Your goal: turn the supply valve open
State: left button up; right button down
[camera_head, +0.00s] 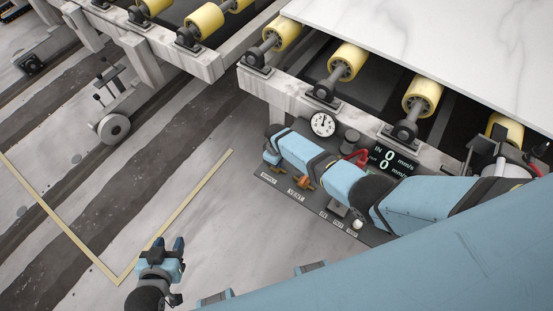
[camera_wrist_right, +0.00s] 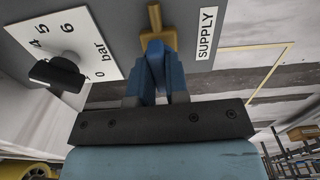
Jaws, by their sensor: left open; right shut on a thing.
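The supply valve's brass-yellow handle (camera_wrist_right: 156,28) is at the top middle of the right wrist view, beside the white SUPPLY label (camera_wrist_right: 206,33). My right gripper (camera_wrist_right: 158,50) is shut on its near end, with the blue fingers close together. In the head view my right arm reaches in from the right, and its gripper (camera_head: 271,156) covers the supply valve at the panel's left end. The SUPPLY label (camera_head: 268,178) shows just below it. How far the valve is turned cannot be told. My left gripper (camera_head: 176,245) is open and empty, low over the floor.
The dark panel (camera_head: 264,184) also carries an orange vent valve (camera_head: 303,182), a round gauge (camera_head: 323,124) and a speed display (camera_head: 389,162). Yellow rollers (camera_head: 347,61) and a pale stone slab (camera_head: 450,35) lie behind. A black knob (camera_wrist_right: 60,72) is near my right gripper.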

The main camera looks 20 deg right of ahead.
jog(key=shift+m, duration=0.4)
jog(key=c, duration=1.1)
grip_release()
